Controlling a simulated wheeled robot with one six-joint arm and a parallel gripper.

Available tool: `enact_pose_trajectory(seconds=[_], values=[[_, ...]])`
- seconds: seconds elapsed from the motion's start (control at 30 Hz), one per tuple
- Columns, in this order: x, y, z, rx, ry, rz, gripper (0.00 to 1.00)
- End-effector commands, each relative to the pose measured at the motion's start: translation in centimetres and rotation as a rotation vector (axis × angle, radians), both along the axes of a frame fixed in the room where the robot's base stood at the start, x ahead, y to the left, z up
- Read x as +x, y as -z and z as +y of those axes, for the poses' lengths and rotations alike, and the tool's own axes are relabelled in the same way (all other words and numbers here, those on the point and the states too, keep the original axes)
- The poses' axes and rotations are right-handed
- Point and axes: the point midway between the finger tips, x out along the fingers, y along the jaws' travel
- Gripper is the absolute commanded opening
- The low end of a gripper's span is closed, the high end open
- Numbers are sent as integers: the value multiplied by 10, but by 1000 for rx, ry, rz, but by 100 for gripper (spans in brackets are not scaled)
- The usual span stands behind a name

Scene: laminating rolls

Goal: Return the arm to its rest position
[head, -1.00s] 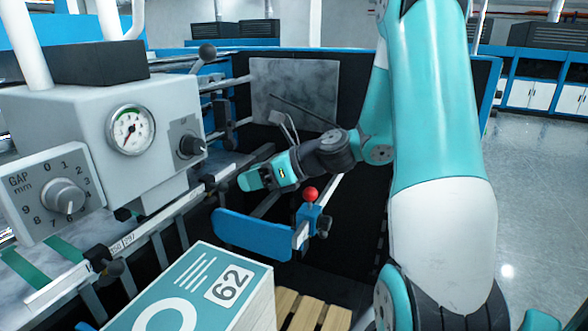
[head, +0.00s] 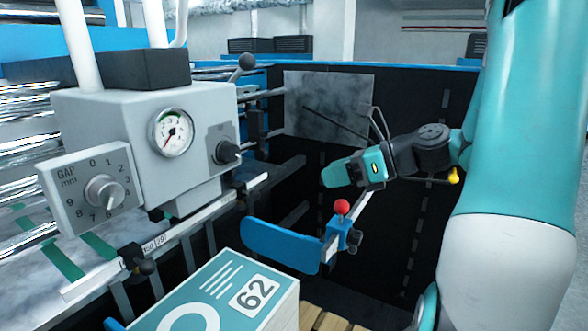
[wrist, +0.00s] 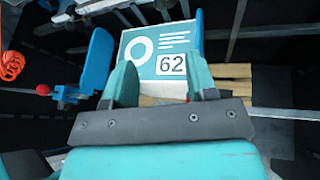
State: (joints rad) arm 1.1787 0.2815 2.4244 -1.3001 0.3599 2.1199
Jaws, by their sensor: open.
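My gripper (head: 332,174) hangs in the air in the head view, above the blue guide plate and left of my arm's upper links. In the wrist view its two teal fingers stand apart, with nothing between them (wrist: 160,80). A teal and white box marked 62 (head: 226,296) lies below and to the left, apart from the gripper. The same box shows beyond the fingers in the wrist view (wrist: 162,45). My arm's large teal and white links fill the right side of the head view.
A grey machine head with a gauge (head: 172,132) and a GAP dial (head: 104,192) stands at left. A blue guide plate (head: 292,246) with a red ball knob (head: 342,206) sits below my gripper. A grey mottled panel (head: 328,105) stands behind. Wooden slats (head: 322,318) lie beside the box.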

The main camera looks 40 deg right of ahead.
Motion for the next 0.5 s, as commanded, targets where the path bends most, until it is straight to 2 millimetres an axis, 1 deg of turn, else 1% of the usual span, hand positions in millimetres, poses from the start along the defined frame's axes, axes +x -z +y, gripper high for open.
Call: enact_pose_trajectory(seconds=[0.2, 0.27, 0.37, 0.47, 0.5], values=[[0, 0, 1, -2, -2, 0, 52], [1, 1, 5, -22, -24, -5, 52], [5, 8, 30, -130, -141, -33, 52], [7, 19, 75, -338, -378, -107, 52], [5, 25, 96, -438, -500, -153, 52]])
